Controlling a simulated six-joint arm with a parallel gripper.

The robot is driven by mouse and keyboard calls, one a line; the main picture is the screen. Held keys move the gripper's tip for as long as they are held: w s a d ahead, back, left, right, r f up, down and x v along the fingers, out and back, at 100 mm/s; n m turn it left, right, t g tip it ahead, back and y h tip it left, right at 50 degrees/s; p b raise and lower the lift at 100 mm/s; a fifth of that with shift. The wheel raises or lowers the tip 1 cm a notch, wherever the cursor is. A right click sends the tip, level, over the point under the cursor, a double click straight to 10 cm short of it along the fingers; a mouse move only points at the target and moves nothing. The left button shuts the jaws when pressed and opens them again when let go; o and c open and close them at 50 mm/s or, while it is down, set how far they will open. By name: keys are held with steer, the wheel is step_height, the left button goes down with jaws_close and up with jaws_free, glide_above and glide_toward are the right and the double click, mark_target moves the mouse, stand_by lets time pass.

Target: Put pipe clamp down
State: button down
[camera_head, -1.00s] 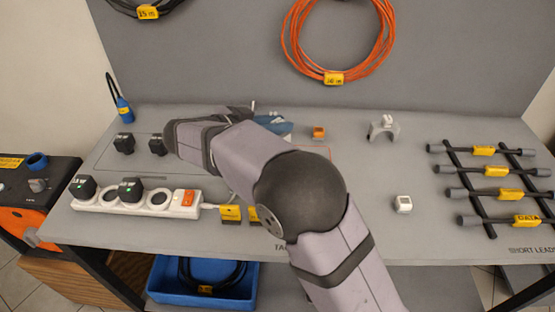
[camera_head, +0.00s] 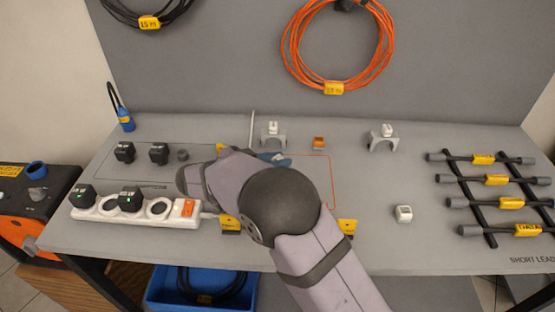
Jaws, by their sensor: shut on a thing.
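My forearm and wrist cover most of the front middle of the bench, so my gripper's fingertips are hidden. A blue piece (camera_head: 275,158) shows just past my arm; it appears to be part of the pipe clamp in my gripper, though the grip itself is hidden. Its lower side is covered, and I cannot tell whether it touches the bench. An orange outlined area (camera_head: 332,182) on the bench lies around and to the right of it, partly behind my arm.
Grey arches with white tops stand behind the blue piece (camera_head: 272,139) and to the right (camera_head: 383,141). Small orange (camera_head: 319,143) and white (camera_head: 404,214) blocks lie nearby. A power strip (camera_head: 180,214) is at left, short leads (camera_head: 490,180) at right.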

stand_by(0.3)
steer(key=c, duration=1.6)
jaws_free()
steer(key=shift+f, duration=0.1)
steer(key=shift+s+a+r, duration=0.1)
steer(key=shift+a+r, duration=0.05)
steer(key=shift+r, duration=0.05)
steer(key=b+v, duration=0.1)
steer(key=v, duration=1)
steer(key=shift+s+a, duration=0.25)
steer(key=shift+s, duration=0.05)
